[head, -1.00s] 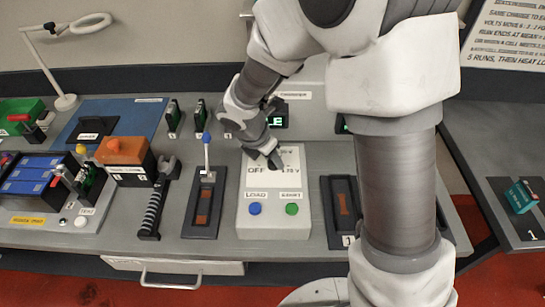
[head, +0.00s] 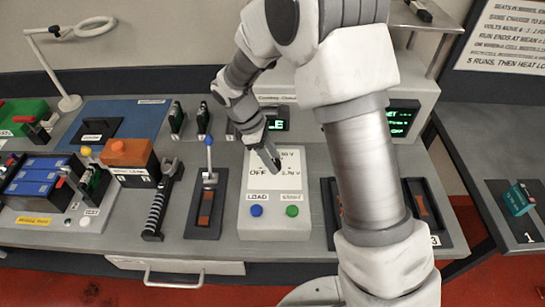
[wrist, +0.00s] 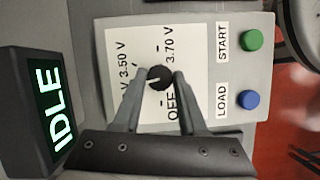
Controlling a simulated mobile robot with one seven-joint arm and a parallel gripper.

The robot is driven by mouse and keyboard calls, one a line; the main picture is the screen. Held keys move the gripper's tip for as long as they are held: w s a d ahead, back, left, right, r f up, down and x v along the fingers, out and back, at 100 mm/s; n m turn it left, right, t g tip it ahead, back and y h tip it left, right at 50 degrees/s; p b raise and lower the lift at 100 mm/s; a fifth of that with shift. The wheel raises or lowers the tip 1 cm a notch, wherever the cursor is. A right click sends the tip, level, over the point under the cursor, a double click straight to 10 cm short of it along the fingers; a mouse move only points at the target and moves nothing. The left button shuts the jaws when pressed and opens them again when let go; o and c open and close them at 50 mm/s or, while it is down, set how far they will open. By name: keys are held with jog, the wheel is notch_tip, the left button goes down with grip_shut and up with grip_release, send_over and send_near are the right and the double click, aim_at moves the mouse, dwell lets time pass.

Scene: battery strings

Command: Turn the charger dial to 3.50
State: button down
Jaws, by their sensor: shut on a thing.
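The charger panel (head: 246,190) is a pale box with a white dial plate, a blue LOAD button (head: 256,211) and a green START button (head: 292,211). In the wrist view the black round dial (wrist: 159,78) sits on the white plate (wrist: 190,30), with labels 3.70 V, 3.50 V and OFF around it; another label is partly hidden by a finger. My gripper (wrist: 160,75) is shut on the dial, one finger on each side. A short white mark on the dial appears to point left in the wrist view. In the head view my gripper (head: 271,163) hides the dial.
A green IDLE display (wrist: 52,115) stands beside the panel. Left of the panel are a blue-knobbed lever (head: 208,150), a black ribbed handle (head: 158,205) and an orange-topped box (head: 125,155). A slotted dark tray (head: 425,205) lies at right.

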jog(key=m+g, duration=0.1)
jog(key=m, duration=0.3)
jog(key=shift+w+d+m+g+y+p, duration=0.1)
jog(key=shift+w+m+g+y+p, duration=0.05)
jog(key=shift+m+g+y+p, duration=0.2)
jog(key=shift+m+g+y, duration=0.55)
jog(key=shift+m+y, duration=0.1)
jog(key=shift+m, duration=1.2)
jog(key=shift+c, duration=2.3)
grip_release()
jog(key=shift+w+r, duration=0.1)
jog(key=v, duration=1.7)
jog(key=shift+p, duration=0.3)
